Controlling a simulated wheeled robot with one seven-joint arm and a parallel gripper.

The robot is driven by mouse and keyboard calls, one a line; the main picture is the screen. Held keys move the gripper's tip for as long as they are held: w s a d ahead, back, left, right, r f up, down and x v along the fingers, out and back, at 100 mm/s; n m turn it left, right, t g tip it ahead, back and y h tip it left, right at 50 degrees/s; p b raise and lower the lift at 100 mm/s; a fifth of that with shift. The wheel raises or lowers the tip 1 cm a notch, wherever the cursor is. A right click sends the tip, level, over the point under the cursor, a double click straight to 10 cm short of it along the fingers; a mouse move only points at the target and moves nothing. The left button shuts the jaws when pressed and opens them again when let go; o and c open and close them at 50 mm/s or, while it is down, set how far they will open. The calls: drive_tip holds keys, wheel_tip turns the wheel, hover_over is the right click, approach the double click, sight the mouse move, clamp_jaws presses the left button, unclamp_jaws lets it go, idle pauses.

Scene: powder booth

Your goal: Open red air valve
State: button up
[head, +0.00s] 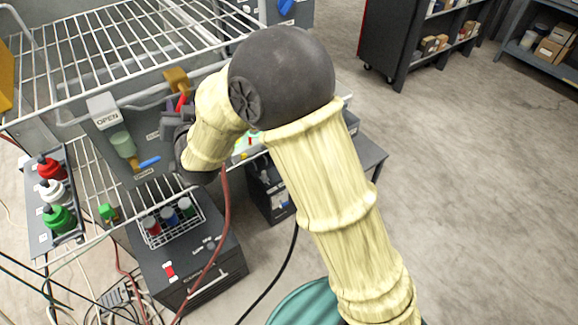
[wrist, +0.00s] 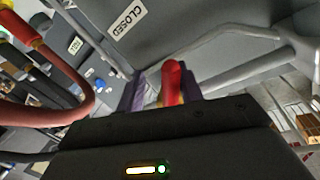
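The red air valve's handle (head: 182,101) shows as a small red piece beside a brass-coloured fitting (head: 177,80) on the grey panel in the head view. In the wrist view the red handle (wrist: 172,82) points up between the two purple fingers of my gripper (wrist: 165,92). A gap shows on the handle's left; its right side looks close to the right finger, and I cannot tell whether they touch. In the head view my gripper (head: 170,112) is at the panel, partly hidden by my wrist. A "CLOSED" label (wrist: 127,20) is on the panel beyond the handle.
A wire shelf (head: 110,50) spans above the panel. A red hose (head: 226,215) hangs below my wrist. Open floor (head: 470,190) lies to the right.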

drive_tip(key=s+d+n+t+b, duration=0.1)
drive_tip(key=s+d+n+b, duration=0.2)
drive_tip(key=s+d, duration=0.4)
drive_tip(key=s+n, duration=0.1)
drive_tip(key=s, duration=0.4)
drive_tip(key=shift+s+f+n, duration=0.25)
drive_tip(key=shift+f+n, duration=0.05)
drive_tip(key=shift+f, duration=0.1)
drive_tip(key=shift+d+b, duration=0.1)
drive_tip(key=shift+b, duration=0.95)
drive_tip(key=b+v, duration=0.2)
drive_tip(key=b, duration=0.4)
drive_tip(key=shift+s+r+b, duration=0.1)
drive_tip(key=shift+s+b, duration=0.1)
drive_tip(key=shift+b, duration=0.5)
